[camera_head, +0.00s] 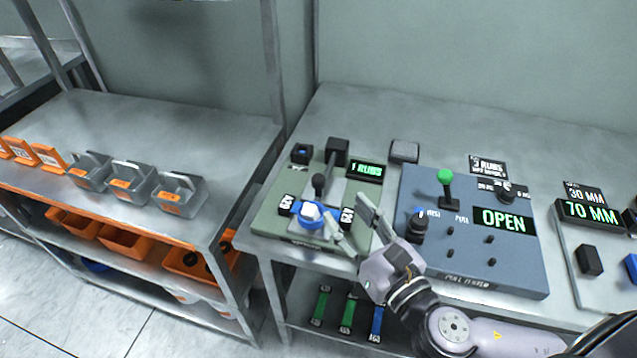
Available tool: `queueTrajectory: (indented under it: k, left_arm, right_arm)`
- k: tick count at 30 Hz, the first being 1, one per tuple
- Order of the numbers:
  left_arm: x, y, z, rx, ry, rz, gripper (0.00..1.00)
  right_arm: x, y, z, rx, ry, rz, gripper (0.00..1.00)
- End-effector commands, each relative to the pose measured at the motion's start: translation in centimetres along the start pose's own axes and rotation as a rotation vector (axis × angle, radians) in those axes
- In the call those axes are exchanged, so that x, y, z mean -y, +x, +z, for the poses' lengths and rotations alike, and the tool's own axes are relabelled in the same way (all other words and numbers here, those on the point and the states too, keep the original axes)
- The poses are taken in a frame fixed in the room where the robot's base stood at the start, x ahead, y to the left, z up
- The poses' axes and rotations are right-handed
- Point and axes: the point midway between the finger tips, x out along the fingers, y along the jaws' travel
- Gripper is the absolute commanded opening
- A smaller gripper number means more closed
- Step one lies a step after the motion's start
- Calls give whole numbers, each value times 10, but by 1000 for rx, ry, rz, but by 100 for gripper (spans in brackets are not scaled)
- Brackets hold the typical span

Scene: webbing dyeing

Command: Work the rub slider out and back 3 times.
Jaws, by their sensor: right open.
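The rub slider's green-grey panel (268,215) lies on the metal table, left of the blue panel. The slider knob (319,182) is black and stands upright on its pale track. A blue ring with a white top (310,213) sits in front of the knob. A small display (366,171) on the panel reads "1 RUBS". My right gripper (350,219) is open, just right of the ring and over the panel's right side, apart from the knob. I cannot tell whether a finger touches the ring. My left gripper is not in view.
A blue panel (520,265) with a green-topped lever (446,178) and an "OPEN" display stands to the right. Another panel (598,280) reads "70 MM". Metal bins (180,195) stand on the left shelf.

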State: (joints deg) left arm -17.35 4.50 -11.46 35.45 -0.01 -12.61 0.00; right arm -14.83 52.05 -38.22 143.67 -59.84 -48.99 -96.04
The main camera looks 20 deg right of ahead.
Motion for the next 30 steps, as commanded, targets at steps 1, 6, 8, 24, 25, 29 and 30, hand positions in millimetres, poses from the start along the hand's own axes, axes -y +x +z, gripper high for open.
queueTrajectory:
  k: [1,6,8,24,25,29,30]
  left_arm:
    - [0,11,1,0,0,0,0]
    - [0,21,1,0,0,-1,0]
    - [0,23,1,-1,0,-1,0]
    - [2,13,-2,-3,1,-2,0]
    - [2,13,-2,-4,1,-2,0]
    - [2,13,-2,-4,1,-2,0]
    - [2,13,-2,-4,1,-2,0]
  right_arm:
    - [0,8,-4,7,2,-1,43]
    - [0,33,-1,5,0,1,43]
    - [0,43,-1,5,0,0,43]
    - [0,108,-1,-2,-1,2,43]
    - [0,109,-1,-2,-1,2,43]
    - [-1,109,-1,-2,-1,2,43]
    - [-1,109,-1,-2,-1,2,43]
